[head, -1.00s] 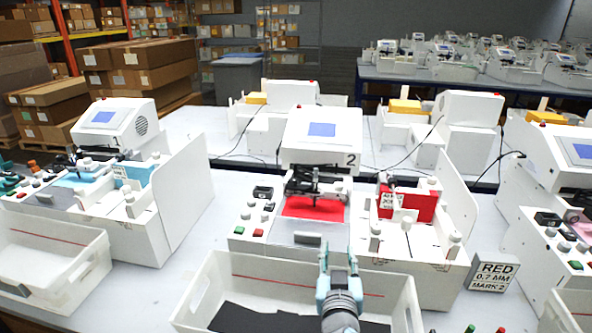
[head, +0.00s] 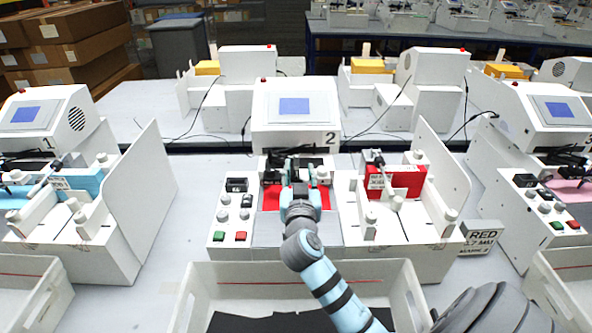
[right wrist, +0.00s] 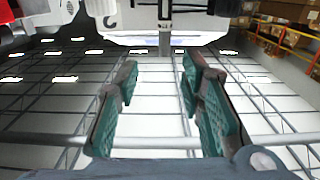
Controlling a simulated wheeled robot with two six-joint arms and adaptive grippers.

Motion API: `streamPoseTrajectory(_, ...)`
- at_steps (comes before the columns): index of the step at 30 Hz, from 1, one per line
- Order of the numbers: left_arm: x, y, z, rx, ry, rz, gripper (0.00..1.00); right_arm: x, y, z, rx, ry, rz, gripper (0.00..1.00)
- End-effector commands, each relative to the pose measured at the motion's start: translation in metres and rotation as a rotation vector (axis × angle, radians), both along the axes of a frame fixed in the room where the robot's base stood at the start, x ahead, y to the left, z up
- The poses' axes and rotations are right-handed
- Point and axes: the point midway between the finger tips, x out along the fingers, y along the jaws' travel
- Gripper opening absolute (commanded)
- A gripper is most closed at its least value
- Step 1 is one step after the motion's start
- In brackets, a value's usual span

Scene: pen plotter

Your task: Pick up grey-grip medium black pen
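My right gripper (head: 299,163) reaches over the red bed (head: 270,200) of plotter 2 (head: 294,139), at its dark pen carriage (head: 272,162). The right wrist view shows its two green-padded fingers (right wrist: 158,78) apart, with a clear gap and nothing gripped between them. A thin grey upright rod (right wrist: 164,38) shows beyond the fingertips; I cannot tell whether it is a pen. A dark-tipped pen-like piece (head: 378,159) stands by the red block right of the bed; its grip colour is too small to tell. My left gripper is not in view.
An open white bin (head: 190,300) with a dark bottom stands in front of plotter 2. Plotter 1 (head: 42,120) is at the left. Green and red buttons (head: 240,236) are left of the bed.

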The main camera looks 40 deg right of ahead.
Motion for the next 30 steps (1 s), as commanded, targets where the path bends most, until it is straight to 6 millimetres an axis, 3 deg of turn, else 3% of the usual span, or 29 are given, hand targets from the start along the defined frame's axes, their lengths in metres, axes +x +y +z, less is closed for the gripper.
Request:
streamPoseTrajectory(12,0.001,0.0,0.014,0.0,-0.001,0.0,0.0,0.051,-0.037,0.003,0.0,0.001,-0.001,0.35)
streamPoseTrajectory(19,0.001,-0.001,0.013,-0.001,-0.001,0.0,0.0,0.055,-0.039,0.001,0.001,0.0,0.001,0.35)
streamPoseTrajectory(26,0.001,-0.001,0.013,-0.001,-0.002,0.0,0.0,0.055,-0.039,0.001,0.001,0.001,0.002,0.0)
streamPoseTrajectory(30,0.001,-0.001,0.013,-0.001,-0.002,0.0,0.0,0.055,-0.038,0.001,0.001,0.001,0.002,0.0)
